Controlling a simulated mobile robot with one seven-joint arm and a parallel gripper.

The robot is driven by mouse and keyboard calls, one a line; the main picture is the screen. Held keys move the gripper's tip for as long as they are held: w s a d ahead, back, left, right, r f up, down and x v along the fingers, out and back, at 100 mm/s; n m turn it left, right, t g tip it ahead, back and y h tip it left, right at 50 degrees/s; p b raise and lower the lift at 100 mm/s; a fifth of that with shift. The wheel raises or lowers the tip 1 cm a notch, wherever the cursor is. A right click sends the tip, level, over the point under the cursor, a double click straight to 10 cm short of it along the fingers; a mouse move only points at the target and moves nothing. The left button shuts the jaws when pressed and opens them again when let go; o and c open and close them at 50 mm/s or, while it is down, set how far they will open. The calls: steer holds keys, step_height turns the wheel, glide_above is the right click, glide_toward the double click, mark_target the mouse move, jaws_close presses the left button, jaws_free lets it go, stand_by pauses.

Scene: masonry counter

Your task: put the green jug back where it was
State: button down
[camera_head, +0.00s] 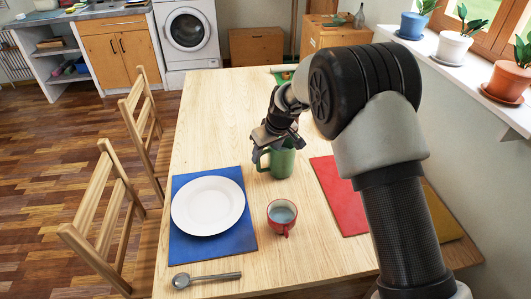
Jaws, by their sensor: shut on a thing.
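The green jug (282,162) is upright on or just above the wooden table, right of the blue mat; I cannot tell whether its base touches. My gripper (272,149) is at the jug's upper left, shut on it near the rim and handle. The gripper and wrist hide part of the jug's top.
A white plate (208,206) lies on a blue mat (243,239). A red cup (281,224) stands in front of the jug, and a spoon (208,277) lies near the front edge. A red mat (335,198) is to the right. Bare table (215,125) extends behind the plate.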

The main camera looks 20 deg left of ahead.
steer(key=shift+f, duration=0.1)
steer(key=c, duration=0.9)
jaws_free()
